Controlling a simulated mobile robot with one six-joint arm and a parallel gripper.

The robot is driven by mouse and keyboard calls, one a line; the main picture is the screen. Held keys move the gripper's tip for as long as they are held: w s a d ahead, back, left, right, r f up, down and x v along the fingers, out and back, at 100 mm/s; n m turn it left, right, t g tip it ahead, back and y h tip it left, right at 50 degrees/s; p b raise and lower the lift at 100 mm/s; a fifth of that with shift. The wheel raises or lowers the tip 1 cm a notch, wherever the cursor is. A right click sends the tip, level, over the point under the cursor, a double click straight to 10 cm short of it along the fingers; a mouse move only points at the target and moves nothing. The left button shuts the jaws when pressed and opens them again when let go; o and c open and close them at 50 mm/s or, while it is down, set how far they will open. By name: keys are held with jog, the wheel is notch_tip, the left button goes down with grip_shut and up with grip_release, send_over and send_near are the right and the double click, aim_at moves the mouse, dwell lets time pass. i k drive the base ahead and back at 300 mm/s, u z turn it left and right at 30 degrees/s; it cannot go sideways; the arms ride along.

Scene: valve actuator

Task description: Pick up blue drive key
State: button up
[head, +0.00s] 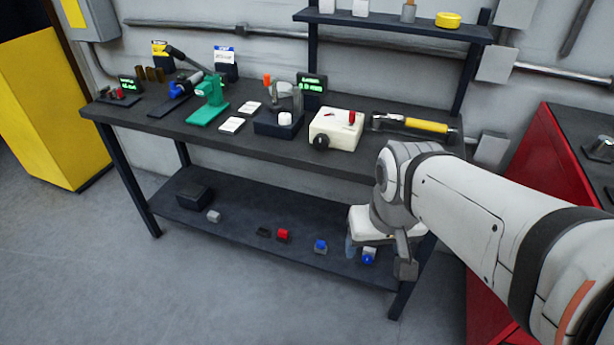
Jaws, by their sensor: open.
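Two small blue-and-grey pieces lie on the lower shelf (190,220) of the bench, and I cannot tell for sure which is the blue drive key. One blue piece (320,246) has a blue top on a grey base. The other blue piece (368,257), with a pale upper part, shows between my gripper's fingers. My gripper (378,262) points down at the right end of the lower shelf. It is open, one finger on each side of that piece in the picture. I cannot tell its height above the shelf or any contact.
A red piece (283,234), a dark piece (263,232), a grey piece (213,216) and a dark box (194,195) share the shelf. The bench top (330,159) overhangs it, and a bench leg (405,293) stands near my gripper. A red cabinet (520,190) is right.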

aim_at(320, 244)
jog(key=z, duration=2.15)
jog(key=k, duration=1.4)
jog(key=u, duration=0.8)
jog(key=i, duration=1)
jog(key=u, duration=0.05)
